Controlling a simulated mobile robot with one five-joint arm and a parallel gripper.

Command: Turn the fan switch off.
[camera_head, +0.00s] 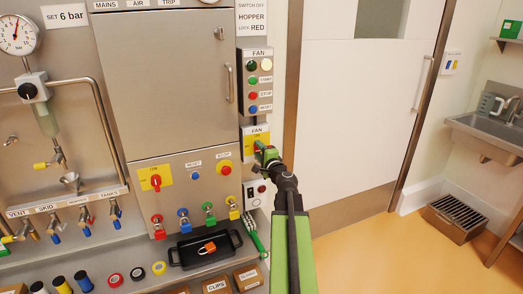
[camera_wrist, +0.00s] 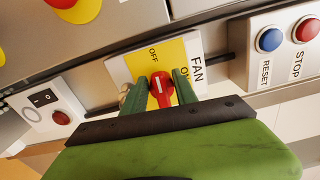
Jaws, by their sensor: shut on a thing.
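The fan switch is a red handle (camera_wrist: 161,90) on a yellow plate (camera_wrist: 172,56) marked OFF and ON, beside the FAN label. In the wrist view the plate is turned on its side. The white line on the handle runs up the picture, roughly toward the OFF mark. My gripper (camera_wrist: 162,88) has one green finger on each side of the handle and is shut on it. In the head view my gripper (camera_head: 264,153) covers most of the switch, and the yellow plate (camera_head: 249,144) shows beside it.
Above the switch is a fan button box (camera_head: 253,82); its STOP (camera_wrist: 306,29) and RESET (camera_wrist: 270,39) buttons show close by. A rocker box (camera_head: 260,193) lies below. A steel cabinet (camera_head: 165,85) stands left, a white door (camera_head: 355,110) right, with open floor in front.

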